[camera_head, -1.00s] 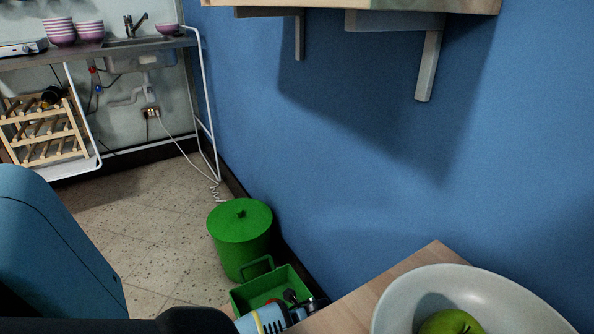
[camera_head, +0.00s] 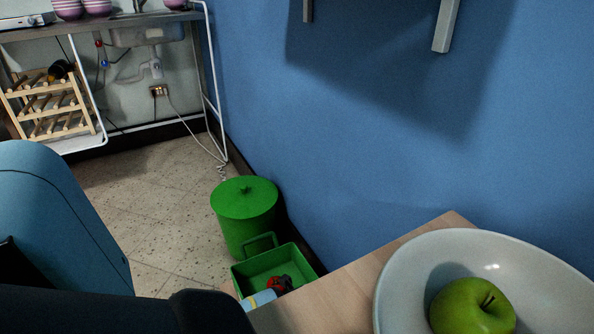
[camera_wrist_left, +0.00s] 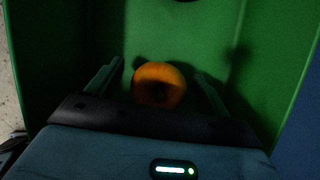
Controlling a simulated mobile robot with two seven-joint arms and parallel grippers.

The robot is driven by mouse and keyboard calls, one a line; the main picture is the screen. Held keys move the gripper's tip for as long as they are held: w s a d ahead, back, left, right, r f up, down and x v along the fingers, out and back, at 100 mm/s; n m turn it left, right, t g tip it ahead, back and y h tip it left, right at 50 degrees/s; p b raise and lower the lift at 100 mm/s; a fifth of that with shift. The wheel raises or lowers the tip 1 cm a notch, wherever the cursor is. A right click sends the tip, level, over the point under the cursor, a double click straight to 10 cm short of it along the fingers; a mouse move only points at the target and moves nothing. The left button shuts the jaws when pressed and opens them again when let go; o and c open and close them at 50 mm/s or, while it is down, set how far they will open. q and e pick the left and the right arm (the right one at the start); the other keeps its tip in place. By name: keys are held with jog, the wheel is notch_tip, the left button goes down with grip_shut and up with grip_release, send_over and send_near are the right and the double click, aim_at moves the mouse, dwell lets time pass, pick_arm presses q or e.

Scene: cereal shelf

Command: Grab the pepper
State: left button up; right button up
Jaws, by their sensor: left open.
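A rounded orange thing (camera_wrist_left: 160,86) with a dark middle lies in the green box in the left wrist view; it may be the pepper. My left gripper (camera_wrist_left: 159,72) is open, with one finger on each side of it. In the head view, a small red thing (camera_head: 280,283) with dark parts around it shows inside the green box (camera_head: 297,258). I cannot tell whether it is the same thing. My black arm part hides the area left of the box. My right gripper is not in view.
A wooden table (camera_head: 340,297) holds a white bowl (camera_head: 405,262) with a green apple (camera_head: 472,308). A lidded green bin (camera_head: 245,212) stands behind the box, near the blue wall (camera_head: 400,150). A wooden rack (camera_head: 50,105) is at the far left. Floor is free left of the bin.

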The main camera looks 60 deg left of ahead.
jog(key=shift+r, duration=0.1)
pick_arm(q)
jog(key=c, duration=1.1)
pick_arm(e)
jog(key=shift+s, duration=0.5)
pick_arm(q)
jog(key=shift+o, duration=0.2)
jog(key=shift+r, duration=0.1)
